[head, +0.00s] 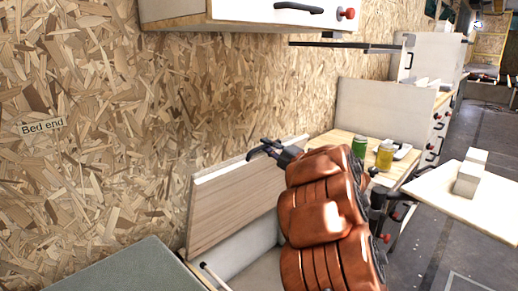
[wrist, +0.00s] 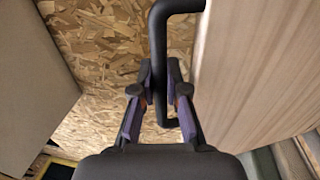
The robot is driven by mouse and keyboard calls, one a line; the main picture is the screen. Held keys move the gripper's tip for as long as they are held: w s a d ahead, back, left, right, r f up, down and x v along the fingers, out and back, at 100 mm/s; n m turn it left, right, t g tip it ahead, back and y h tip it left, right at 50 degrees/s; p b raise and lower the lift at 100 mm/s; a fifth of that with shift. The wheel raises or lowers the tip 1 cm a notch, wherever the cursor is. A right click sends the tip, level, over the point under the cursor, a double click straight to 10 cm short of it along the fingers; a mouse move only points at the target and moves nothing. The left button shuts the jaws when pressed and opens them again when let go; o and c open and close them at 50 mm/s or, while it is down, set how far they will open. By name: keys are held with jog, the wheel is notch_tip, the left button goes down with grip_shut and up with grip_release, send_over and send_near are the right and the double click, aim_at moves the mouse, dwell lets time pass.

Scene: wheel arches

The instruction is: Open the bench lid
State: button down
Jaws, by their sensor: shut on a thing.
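The bench lid (head: 232,208) is a pale wood-grain panel, raised and standing near upright by the chipboard wall in the head view. It also fills the right of the wrist view (wrist: 255,65). Below it the bench box (head: 250,245) is open, with a thin rod at its left. My gripper (head: 266,150) is at the lid's upper edge. In the wrist view my gripper (wrist: 160,85) is shut on the black bar handle (wrist: 157,45) beside the lid. My orange-brown arm hides the right part of the box and lid.
A green can (head: 359,147) and a yellow can (head: 384,157) stand on the wooden counter (head: 345,142) behind my arm. A white table (head: 465,200) with pale blocks is at the right. A cabinet (head: 250,15) hangs above. A grey cushion-like top (head: 125,270) is at the lower left.

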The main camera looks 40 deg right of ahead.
jog(key=c, duration=1.4)
grip_release()
jog(key=shift+c, duration=0.2)
jog(key=shift+s, duration=0.15)
jog(key=v, duration=1.1)
jog(key=shift+s, duration=0.35)
jog(key=shift+s+f, duration=0.1)
